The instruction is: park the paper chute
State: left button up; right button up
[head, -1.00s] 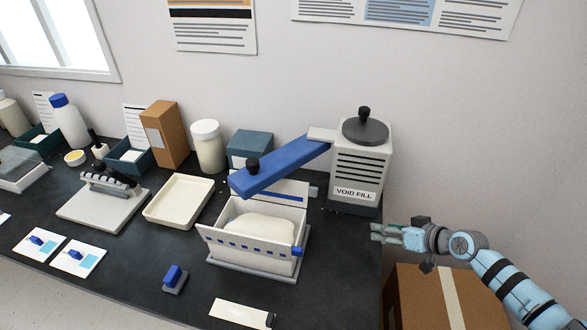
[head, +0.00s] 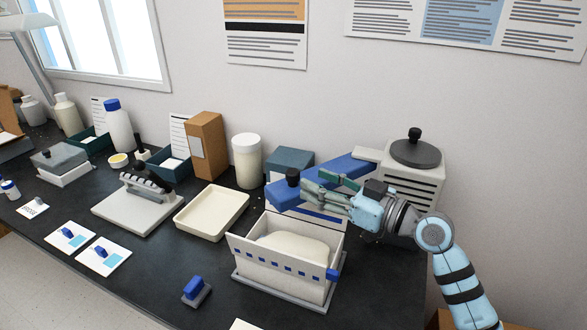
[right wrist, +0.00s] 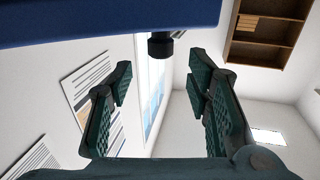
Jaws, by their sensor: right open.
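The paper chute (head: 350,168) is a blue arm that juts left from the white void fill machine (head: 401,165) and hangs over the back of the white box (head: 273,269). A black knob (head: 293,177) stands near its outer end. My right gripper (head: 316,184) is open and empty, in front of the chute and just right of the knob, hiding part of the chute. In the right wrist view the chute (right wrist: 90,22) crosses the top and the knob (right wrist: 161,45) shows between and beyond the open fingers (right wrist: 158,72). My left gripper is not in view.
The white box holds a pale pillow-like filling (head: 293,250). A cream tray (head: 211,212), a blue-handled stamp (head: 196,291), a white jar (head: 247,160) and a teal box (head: 290,160) stand close by.

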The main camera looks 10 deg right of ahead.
aim_at(298, 175)
jog(key=x, duration=0.7)
jog(key=shift+w+a, duration=0.1)
jog(key=shift+a, duration=0.05)
